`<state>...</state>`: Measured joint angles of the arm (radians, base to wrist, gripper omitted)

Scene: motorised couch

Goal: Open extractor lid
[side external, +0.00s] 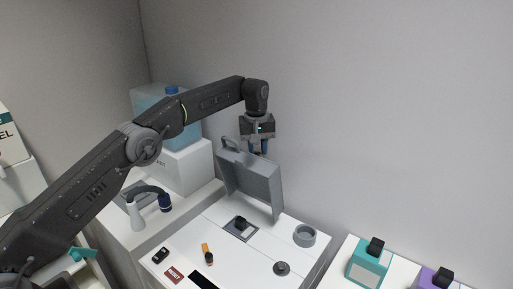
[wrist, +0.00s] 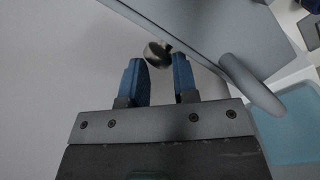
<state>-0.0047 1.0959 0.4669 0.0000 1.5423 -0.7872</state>
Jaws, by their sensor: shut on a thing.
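The extractor lid (side external: 252,181) is a grey, shallow box-like panel. It stands raised and tilted nearly upright at the back of the white couch top, close to the wall. A grey loop handle (side external: 230,144) sticks up near its top left. My gripper (side external: 259,145) is at the lid's upper edge. In the wrist view the lid (wrist: 205,22) fills the upper right, with a thick grey bar (wrist: 255,88) along it. My blue fingers (wrist: 160,76) are shut on a small dark round knob (wrist: 157,53) at the lid's edge. The fingers partly hide the contact.
The white top (side external: 220,262) holds a black knob on a dark plate (side external: 240,228), a grey ring (side external: 305,236), a grey disc (side external: 282,268) and an orange-black piece (side external: 208,254). A pale blue tank (side external: 160,110) stands behind left. Teal (side external: 367,268) and purple (side external: 436,279) boxes stand right.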

